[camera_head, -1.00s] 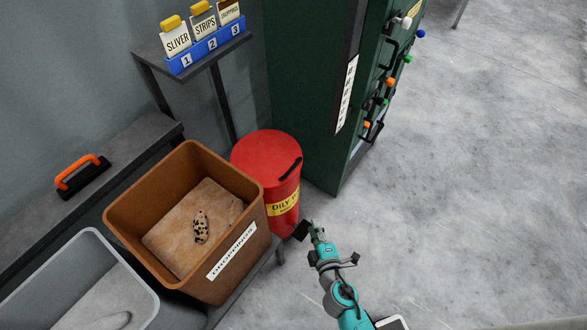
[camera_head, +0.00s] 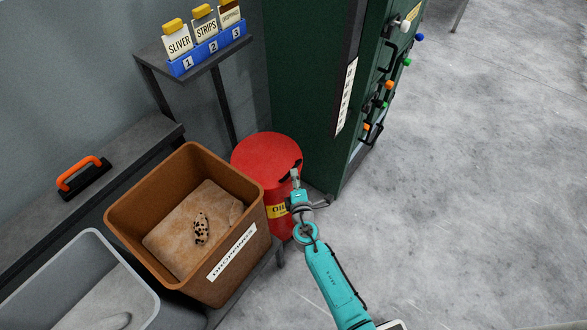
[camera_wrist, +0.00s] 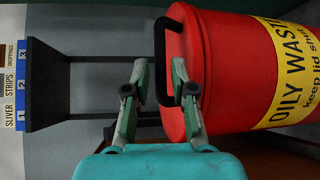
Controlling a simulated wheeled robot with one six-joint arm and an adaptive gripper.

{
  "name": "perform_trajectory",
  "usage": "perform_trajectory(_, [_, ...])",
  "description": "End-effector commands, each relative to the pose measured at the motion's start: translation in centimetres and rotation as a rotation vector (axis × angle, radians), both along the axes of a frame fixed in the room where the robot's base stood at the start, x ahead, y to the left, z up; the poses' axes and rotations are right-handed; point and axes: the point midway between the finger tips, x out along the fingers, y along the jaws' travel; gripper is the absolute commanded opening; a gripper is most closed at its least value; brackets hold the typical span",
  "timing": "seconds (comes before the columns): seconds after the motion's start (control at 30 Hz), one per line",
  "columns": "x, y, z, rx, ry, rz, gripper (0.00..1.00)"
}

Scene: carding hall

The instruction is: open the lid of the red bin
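The red bin (camera_head: 280,205) stands on the floor between a brown box and a green cabinet. Its round red lid (camera_head: 262,153) lies shut on top, with a black handle (camera_head: 285,176) at its front right edge. In the wrist view the bin (camera_wrist: 225,65) appears sideways with its yellow "OILY WASTE" label, and the black handle (camera_wrist: 160,60) sticks out from the lid. My gripper (camera_wrist: 159,62) is open, its two fingers on either side of the handle in that view. Whether they touch it I cannot tell. In the head view my gripper (camera_head: 295,176) is at the lid's right edge, partly covering the handle.
The brown "DROPPINGS" box (camera_head: 150,190) stands close on the bin's left. The green cabinet (camera_head: 310,90) with coloured knobs stands behind and right. A small shelf (camera_head: 150,55) with cards is at the back. The floor (camera_head: 470,190) on the right is clear.

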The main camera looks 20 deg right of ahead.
Motion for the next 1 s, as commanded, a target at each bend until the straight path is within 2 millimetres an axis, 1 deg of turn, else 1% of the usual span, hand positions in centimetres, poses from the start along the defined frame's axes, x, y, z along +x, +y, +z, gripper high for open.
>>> perform_trajectory(0.03, [1.0,-0.2,0.0,0.001,-0.001,-0.001,0.25])
perform_trajectory(0.1, [1.9,-0.4,-0.2,0.001,0.0,-0.002,0.25])
perform_trajectory(0.3, [3.7,-0.7,-0.5,0.001,0.001,-0.001,0.25])
perform_trajectory(0.47, [4.3,-0.7,-0.6,0.0,0.001,0.0,0.25])
perform_trajectory(0.7, [4.3,-0.8,-0.6,0.001,0.001,0.0,0.25])
perform_trajectory(0.73, [4.3,-0.8,-0.6,0.001,0.001,0.0,0.2])
perform_trajectory(0.77, [4.3,-0.8,-0.6,0.001,0.001,0.0,0.12])
perform_trajectory(0.8, [4.3,-0.8,-0.6,0.001,0.001,0.0,0.02])
perform_trajectory(0.83, [4.3,-0.8,-0.6,0.001,0.001,0.0,0.0])
perform_trajectory(1.0, [4.3,-0.8,-0.6,0.001,0.001,0.0,0.0])
